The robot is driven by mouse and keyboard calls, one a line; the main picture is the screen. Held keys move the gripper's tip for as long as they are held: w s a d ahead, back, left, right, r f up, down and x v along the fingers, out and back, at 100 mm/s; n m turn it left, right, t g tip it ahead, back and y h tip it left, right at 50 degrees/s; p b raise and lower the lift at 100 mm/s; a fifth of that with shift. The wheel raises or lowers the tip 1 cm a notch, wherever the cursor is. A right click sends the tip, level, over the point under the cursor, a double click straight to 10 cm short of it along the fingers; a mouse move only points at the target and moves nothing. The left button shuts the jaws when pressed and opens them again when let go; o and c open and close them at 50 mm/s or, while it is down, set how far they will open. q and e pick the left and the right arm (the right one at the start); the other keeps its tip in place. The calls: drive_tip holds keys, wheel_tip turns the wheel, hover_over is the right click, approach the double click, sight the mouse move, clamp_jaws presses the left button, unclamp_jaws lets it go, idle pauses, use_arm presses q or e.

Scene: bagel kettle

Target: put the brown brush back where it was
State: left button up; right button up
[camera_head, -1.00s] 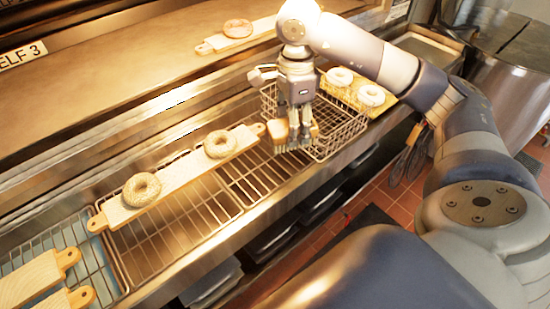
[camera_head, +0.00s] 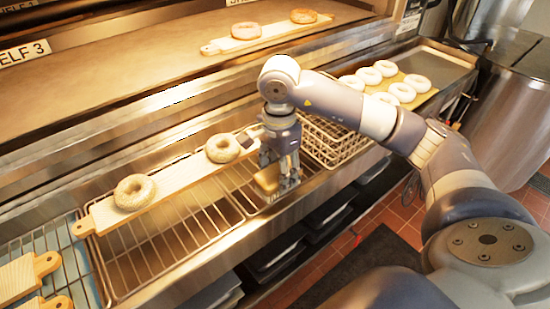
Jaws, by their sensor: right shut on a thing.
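My right gripper (camera_head: 282,180) points down over the right end of the wire rack and is shut on the brown brush (camera_head: 266,180). The tan part of the brush shows at the left of the fingers; the rest is mostly hidden by them. The brush is close to the rack, but I cannot tell if it touches. The wire basket (camera_head: 334,140) stands just right of and behind the gripper. My left gripper is not in view.
A wooden board (camera_head: 180,182) with two bagels lies left of the gripper on the wire rack (camera_head: 160,245). More boards (camera_head: 18,278) lie at lower left. A tray (camera_head: 447,65) with several pale bagels is at upper right. A shelf board (camera_head: 280,31) holds two bagels.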

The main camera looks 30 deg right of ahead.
drive_tip(key=w+d, duration=0.1)
drive_tip(key=w, duration=0.1)
drive_tip(key=w+d+p, duration=0.1)
drive_tip(key=w, duration=0.1)
drive_tip(key=w+d, duration=0.1)
drive_tip(key=w, duration=0.1)
drive_tip(key=shift+f+p, duration=0.2)
drive_tip(key=shift+p, duration=0.2)
drive_tip(key=shift+w+d+f, duration=0.2)
drive_tip(key=shift+w+d, duration=0.1)
drive_tip(key=shift+w, duration=0.15)
wheel_tip(320, 180, down, 3)
drive_tip(key=shift+r+p, duration=0.1)
drive_tip(key=shift+p, duration=0.75)
drive_tip(key=shift+f, duration=0.3)
drive_tip(key=shift+f, duration=0.1)
drive_tip(key=shift+f, duration=0.15)
drive_tip(key=o, duration=1)
drive_tip(key=shift+o, duration=0.2)
